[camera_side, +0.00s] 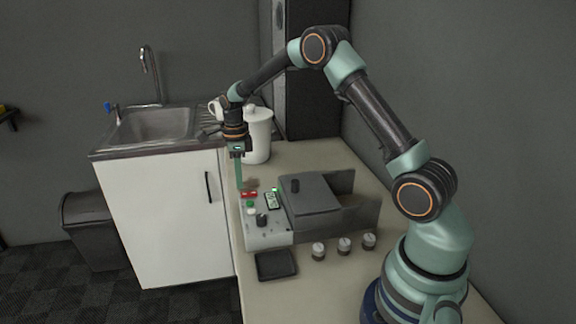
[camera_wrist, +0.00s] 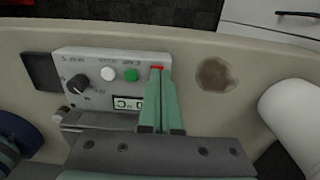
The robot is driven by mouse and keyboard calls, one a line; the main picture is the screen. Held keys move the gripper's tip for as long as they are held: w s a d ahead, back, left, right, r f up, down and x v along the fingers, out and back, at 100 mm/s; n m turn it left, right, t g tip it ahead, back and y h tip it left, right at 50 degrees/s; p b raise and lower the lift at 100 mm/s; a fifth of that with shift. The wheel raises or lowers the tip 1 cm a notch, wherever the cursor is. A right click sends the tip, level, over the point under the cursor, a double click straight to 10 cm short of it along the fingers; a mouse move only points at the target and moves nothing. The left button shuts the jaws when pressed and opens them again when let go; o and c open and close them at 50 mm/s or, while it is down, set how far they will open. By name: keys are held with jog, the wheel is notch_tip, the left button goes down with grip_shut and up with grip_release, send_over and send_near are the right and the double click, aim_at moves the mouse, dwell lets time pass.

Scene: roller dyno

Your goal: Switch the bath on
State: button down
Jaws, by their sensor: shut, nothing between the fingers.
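The bath (camera_side: 310,194) is a dark grey lidded box on the counter, with a light grey control panel (camera_side: 268,238) at its left end. The panel carries a red switch (camera_side: 249,195), a green button (camera_side: 250,204), a white button (camera_side: 251,211), a black knob (camera_side: 262,219) and a small display (camera_side: 272,201). A bright green spot (camera_side: 275,189) shows beside the display. My gripper (camera_side: 240,187) is shut and empty, pointing down by the red switch. In the wrist view its fingertips (camera_wrist: 157,72) overlap most of the red switch (camera_wrist: 156,67); I cannot tell whether they touch.
Several small capped jars (camera_side: 344,246) stand in front of the bath. A dark tray (camera_side: 276,264) lies near the panel. A white canister (camera_side: 258,136) stands behind, near the sink (camera_side: 155,125). A brown patch (camera_wrist: 214,74) marks the bare counter beside the panel.

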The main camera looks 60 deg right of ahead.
jog(key=shift+f, duration=1)
jog(key=shift+f, duration=0.25)
jog(key=shift+r, duration=0.85)
notch_tip(320, 180, up, 14)
jog(key=w+a, duration=0.2)
